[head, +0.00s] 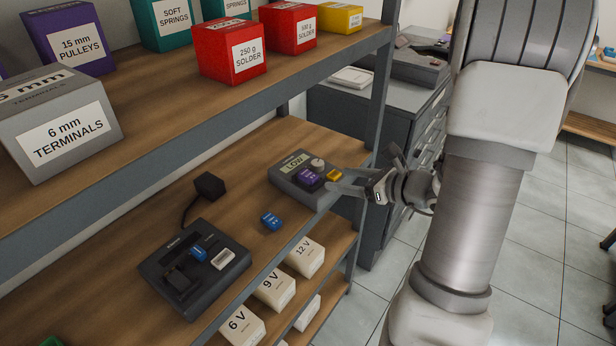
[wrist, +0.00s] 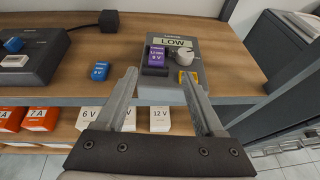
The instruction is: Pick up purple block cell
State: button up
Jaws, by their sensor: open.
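The purple block cell (head: 310,176) sits in a slot of a grey device with a LOW display (head: 291,187), on the wooden middle shelf. In the wrist view the purple cell (wrist: 157,56) stands upright in the device's dark slot, left of a round knob. My gripper (head: 352,181) is at the shelf's front edge, beside the device. In the wrist view my gripper (wrist: 160,80) is open and empty, its two fingers apart and pointing toward the device. The cell shows between the fingertips, beyond them; I cannot tell the exact gap.
A yellow piece (wrist: 187,78) sits on the device near the right finger. A loose blue cell (head: 270,221) lies left of the device. A dark charger (head: 168,292) stands farther left. The upper shelf (head: 200,100) with labelled boxes overhangs; white boxes (head: 274,290) are below.

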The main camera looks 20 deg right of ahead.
aim_at(309, 175)
jog(key=shift+a+x, duration=0.15)
jog(key=shift+x, duration=2.25)
jog(key=shift+a+x, duration=0.2)
jog(key=shift+x, duration=2.15)
jog(key=shift+s+r, duration=0.1)
jog(key=shift+s, duration=0.05)
grip_shut()
